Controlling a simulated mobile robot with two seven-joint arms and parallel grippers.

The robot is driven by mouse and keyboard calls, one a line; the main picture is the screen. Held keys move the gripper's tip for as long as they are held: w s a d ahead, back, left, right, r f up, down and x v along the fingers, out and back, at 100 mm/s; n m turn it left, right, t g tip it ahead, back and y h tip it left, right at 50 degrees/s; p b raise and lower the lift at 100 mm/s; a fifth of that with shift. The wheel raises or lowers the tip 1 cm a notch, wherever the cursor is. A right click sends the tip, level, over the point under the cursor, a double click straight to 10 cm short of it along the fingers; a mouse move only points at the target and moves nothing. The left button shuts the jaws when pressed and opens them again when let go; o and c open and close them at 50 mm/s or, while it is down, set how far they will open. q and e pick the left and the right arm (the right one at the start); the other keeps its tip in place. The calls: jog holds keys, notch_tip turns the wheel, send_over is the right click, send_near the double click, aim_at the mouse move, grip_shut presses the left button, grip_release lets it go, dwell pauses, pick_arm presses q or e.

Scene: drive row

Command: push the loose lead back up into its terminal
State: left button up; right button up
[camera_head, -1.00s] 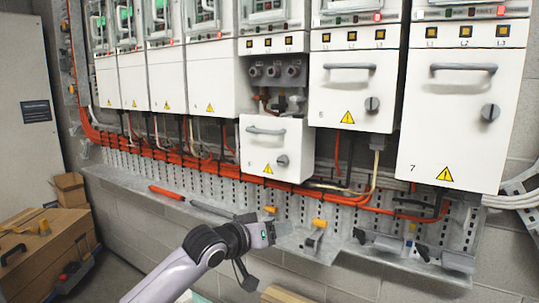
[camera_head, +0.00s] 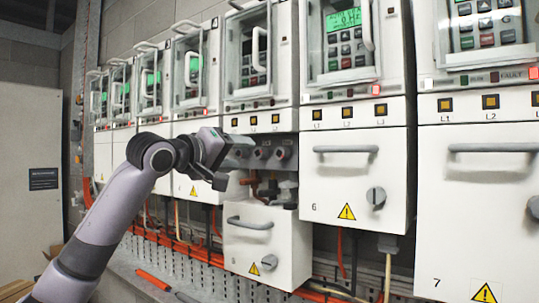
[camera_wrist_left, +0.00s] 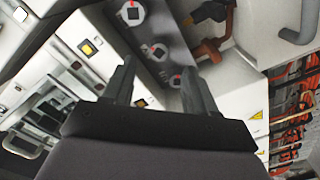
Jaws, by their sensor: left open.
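My left gripper (camera_head: 237,160) is raised in front of the opened drive compartment. It is open and empty in the left wrist view (camera_wrist_left: 160,72), its two fingers apart and pointing towards the terminal block. The grey terminal block (camera_head: 280,153) has several round terminals in a row; three show in the left wrist view (camera_wrist_left: 158,52). In the left wrist view this bent orange-brown lead (camera_wrist_left: 210,48) lies right of the block, beside a black lead (camera_wrist_left: 212,12). I cannot tell which lead is loose.
The lowered white cover (camera_head: 262,235) with a handle hangs below the opening. Closed drive 6 (camera_head: 345,185) and drive 7 (camera_head: 478,200) stand to the right, with protruding handles and knobs. Orange cables (camera_head: 200,250) and a ledge (camera_head: 135,270) run below. More drives stand left.

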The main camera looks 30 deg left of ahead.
aim_at(260, 153)
pick_arm(q)
jog(key=w, duration=0.2)
jog(key=w+p, duration=0.2)
jog(key=w, duration=0.1)
jog(key=shift+w+d+r, duration=0.2)
jog(key=shift+w+d, duration=0.05)
jog(key=shift+w, duration=0.1)
jog(key=shift+w+f+p, duration=0.1)
jog(key=shift+w+p, duration=0.3)
jog(key=shift+w, duration=0.2)
grip_shut()
